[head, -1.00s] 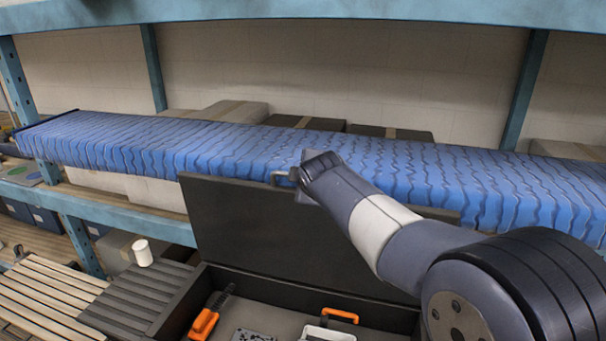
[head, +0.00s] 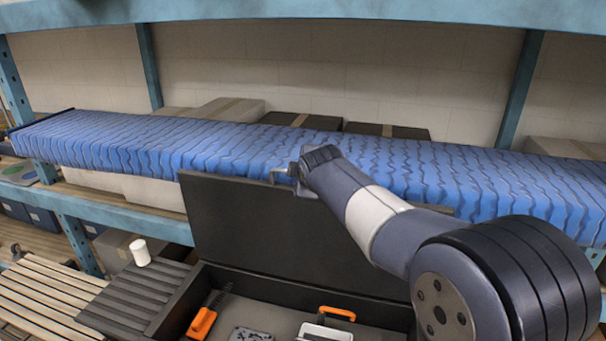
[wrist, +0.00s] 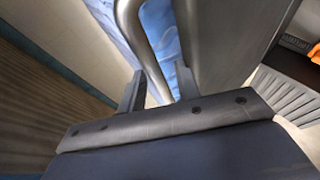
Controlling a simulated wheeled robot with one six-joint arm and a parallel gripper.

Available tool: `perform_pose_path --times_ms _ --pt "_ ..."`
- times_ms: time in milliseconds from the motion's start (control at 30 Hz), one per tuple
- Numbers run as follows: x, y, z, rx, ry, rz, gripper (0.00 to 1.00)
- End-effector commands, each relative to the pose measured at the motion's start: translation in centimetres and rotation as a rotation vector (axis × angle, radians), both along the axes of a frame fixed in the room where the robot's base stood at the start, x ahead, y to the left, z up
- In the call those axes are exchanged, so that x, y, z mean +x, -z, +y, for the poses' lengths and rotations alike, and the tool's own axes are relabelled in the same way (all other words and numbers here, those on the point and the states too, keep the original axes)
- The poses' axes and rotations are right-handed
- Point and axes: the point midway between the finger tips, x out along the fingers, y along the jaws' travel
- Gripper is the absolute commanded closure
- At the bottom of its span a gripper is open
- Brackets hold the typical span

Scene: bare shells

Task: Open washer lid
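A dark grey lid (head: 235,222) stands upright at the back of an open dark case (head: 270,283) in the head view. A grey metal handle (head: 276,176) is on the lid's top edge. My gripper (head: 296,177) is at this handle. In the wrist view the handle (wrist: 136,28) is a bent tube whose lower part runs down between my gripper's two fingers (wrist: 158,88). The fingers are apart, and a blue gap shows between the tube and the right finger. No washing machine can be made out.
The case holds an orange-handled tool (head: 203,322) and a white box with an orange handle (head: 325,330). A blue ribbed mattress-like slab (head: 100,140) lies on the shelf close behind the lid. A white cup (head: 140,252) stands left on dark slats.

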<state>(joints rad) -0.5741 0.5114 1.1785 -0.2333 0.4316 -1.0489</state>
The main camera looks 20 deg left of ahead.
Motion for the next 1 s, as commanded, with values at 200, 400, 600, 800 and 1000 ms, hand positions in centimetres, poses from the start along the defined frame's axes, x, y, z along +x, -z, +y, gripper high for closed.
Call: perform_pose_path --times_ms 200,400,600,800,1000 --pt "0.0 0.1 0.0 0.0 0.0 0.002 0.66" --pt "-0.8 -0.3 -0.4 0.0 0.0 0.001 0.66" --pt "-3.2 -1.9 -1.6 0.002 0.0 -0.001 0.66" --pt "-5.9 -3.7 -2.9 0.002 0.0 -0.002 0.66" --pt "-7.7 -5.0 -3.8 0.001 0.0 -0.002 0.66"
